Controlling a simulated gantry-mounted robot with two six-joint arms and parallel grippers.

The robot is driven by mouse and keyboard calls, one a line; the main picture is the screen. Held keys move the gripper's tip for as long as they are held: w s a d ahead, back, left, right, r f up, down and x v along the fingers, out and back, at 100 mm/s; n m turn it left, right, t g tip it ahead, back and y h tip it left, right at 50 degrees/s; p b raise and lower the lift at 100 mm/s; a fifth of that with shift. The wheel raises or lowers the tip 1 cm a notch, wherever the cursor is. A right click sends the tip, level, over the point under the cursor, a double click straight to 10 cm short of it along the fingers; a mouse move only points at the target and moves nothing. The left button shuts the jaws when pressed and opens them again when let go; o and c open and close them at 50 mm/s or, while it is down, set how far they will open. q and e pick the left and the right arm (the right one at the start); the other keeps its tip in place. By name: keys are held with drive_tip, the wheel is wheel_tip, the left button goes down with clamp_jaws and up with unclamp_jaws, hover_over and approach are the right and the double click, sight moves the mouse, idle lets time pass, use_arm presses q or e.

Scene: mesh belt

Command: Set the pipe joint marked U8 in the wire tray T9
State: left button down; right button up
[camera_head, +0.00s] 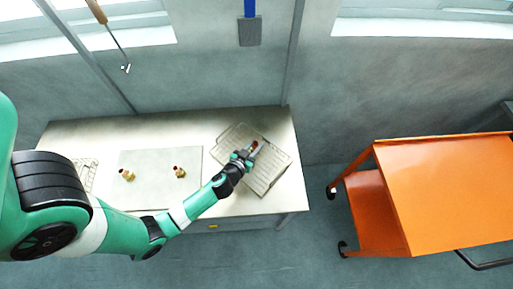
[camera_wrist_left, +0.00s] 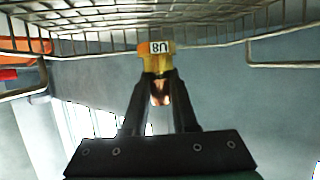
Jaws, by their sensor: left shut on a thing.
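The pipe joint marked U8 (camera_wrist_left: 155,62) is a yellow-brass piece with a coppery end and a white label, which appears upside down in the left wrist view. My left gripper (camera_wrist_left: 158,92) is shut on it. In the head view the left gripper (camera_head: 253,150) is over a wire tray (camera_head: 266,180) at the right of the table, with the joint (camera_head: 254,145) small at its tips. The tray's mesh (camera_wrist_left: 90,18) fills the top of the wrist view, close to the joint; I cannot tell whether they touch. No T9 mark is readable. My right gripper is not in view.
Two other brass joints (camera_head: 126,175) (camera_head: 179,171) stand on a grey mat (camera_head: 150,195) mid-table. Another wire tray (camera_head: 88,172) is at the left, partly behind my arm. An orange cart (camera_head: 440,190) stands right of the table.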

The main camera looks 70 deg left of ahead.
use_arm(q)
drive_tip(key=f+b, duration=0.2)
drive_tip(key=f, duration=0.1)
drive_tip(key=shift+w+a+f, duration=0.2)
drive_tip(key=shift+a, duration=0.15)
drive_tip(key=shift+s+d, duration=0.1)
drive_tip(key=shift+d, duration=0.05)
drive_tip(key=shift+r, duration=0.1)
drive_tip(key=c, duration=0.7)
unclamp_jaws()
